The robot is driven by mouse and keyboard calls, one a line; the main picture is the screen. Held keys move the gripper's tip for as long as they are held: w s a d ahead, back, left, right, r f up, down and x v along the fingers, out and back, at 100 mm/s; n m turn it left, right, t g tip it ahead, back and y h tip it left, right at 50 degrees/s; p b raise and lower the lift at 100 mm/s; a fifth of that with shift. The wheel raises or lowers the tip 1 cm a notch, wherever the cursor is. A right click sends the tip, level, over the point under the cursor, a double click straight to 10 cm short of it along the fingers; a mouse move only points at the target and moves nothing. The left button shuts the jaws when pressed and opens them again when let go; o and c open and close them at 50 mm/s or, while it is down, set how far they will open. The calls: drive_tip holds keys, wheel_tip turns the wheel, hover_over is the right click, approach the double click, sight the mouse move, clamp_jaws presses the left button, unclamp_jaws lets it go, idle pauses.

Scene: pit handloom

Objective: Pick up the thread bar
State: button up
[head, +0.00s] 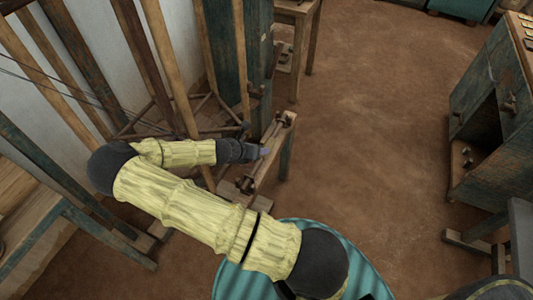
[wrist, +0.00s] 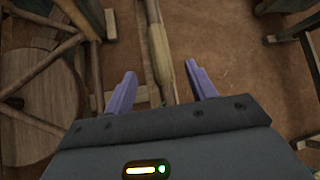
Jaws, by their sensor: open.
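A long thin bar with a thicker pale middle section, which looks like the thread bar (wrist: 158,52), runs away from me in the wrist view. It lies between the lines of my two purple fingers. My gripper (wrist: 160,75) is open, with one finger to each side of the bar and no visible contact. In the head view my gripper (head: 266,152) is beside a narrow wooden stand (head: 273,165), and the bar there is partly hidden by the gripper. How far the fingertips are above the bar is hard to tell.
The loom's upright posts and beams (head: 180,75) crowd the left side close to my arm. A wooden bench (head: 45,220) stands at the lower left. A dark green cabinet (head: 490,120) stands at the right. The brown floor (head: 380,130) between is clear.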

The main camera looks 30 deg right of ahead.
drive_tip(key=shift+w, duration=0.1)
drive_tip(key=shift+x, duration=1.2)
drive_tip(key=b+x, duration=0.1)
drive_tip(key=x, duration=0.4)
drive_tip(key=shift+f, duration=0.15)
drive_tip(key=shift+c, duration=0.3)
drive_tip(key=c, duration=1.2)
drive_tip(key=shift+o, duration=0.2)
